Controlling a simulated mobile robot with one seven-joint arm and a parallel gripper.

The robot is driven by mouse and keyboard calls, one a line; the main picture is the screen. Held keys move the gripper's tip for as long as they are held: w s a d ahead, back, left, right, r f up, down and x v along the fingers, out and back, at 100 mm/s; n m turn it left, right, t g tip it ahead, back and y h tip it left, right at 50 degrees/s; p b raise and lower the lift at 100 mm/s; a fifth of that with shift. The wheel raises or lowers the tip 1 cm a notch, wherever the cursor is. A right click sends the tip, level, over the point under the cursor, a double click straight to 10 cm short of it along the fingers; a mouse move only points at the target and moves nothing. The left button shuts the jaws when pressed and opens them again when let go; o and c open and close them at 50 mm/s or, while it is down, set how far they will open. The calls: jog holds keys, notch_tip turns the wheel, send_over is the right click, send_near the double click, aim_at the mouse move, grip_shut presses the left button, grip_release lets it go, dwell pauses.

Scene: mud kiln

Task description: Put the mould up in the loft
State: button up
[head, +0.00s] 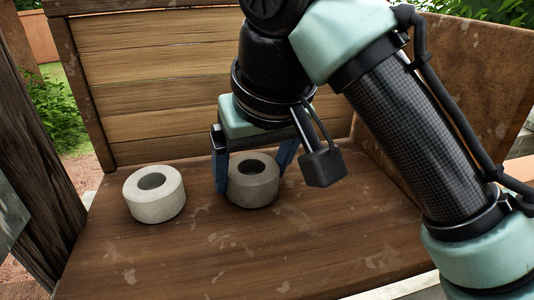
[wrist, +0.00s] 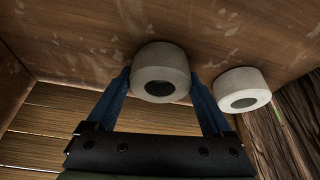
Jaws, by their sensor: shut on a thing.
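Two thick grey rings with round holes, which look like moulds, are in view. My gripper (head: 254,178) points down and is shut on the right-hand mould (head: 252,192), with one blue finger on each side of it. The held mould also shows in the wrist view (wrist: 160,60), between the fingertips. It is upright at the board's surface; I cannot tell whether it rests there or is slightly lifted. The other mould (head: 157,207) stands to its left, apart from the fingers, and shows at the right in the wrist view (wrist: 238,82). I cannot identify the loft.
The moulds are over a brown, stained wooden floor board (head: 200,258). A slatted wooden wall (head: 165,90) closes the back and a brown panel (head: 485,75) the right. A dark rough post (head: 38,160) stands at the left. The board's front is clear.

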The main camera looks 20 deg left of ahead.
jog(key=shift+w+a+f, duration=0.1)
jog(key=shift+f, duration=0.15)
jog(key=o, duration=1.4)
jog(key=shift+r, duration=0.3)
jog(key=b+v, duration=0.4)
jog(key=v, duration=0.8)
jog(key=shift+f, duration=0.1)
jog(key=shift+f, duration=0.1)
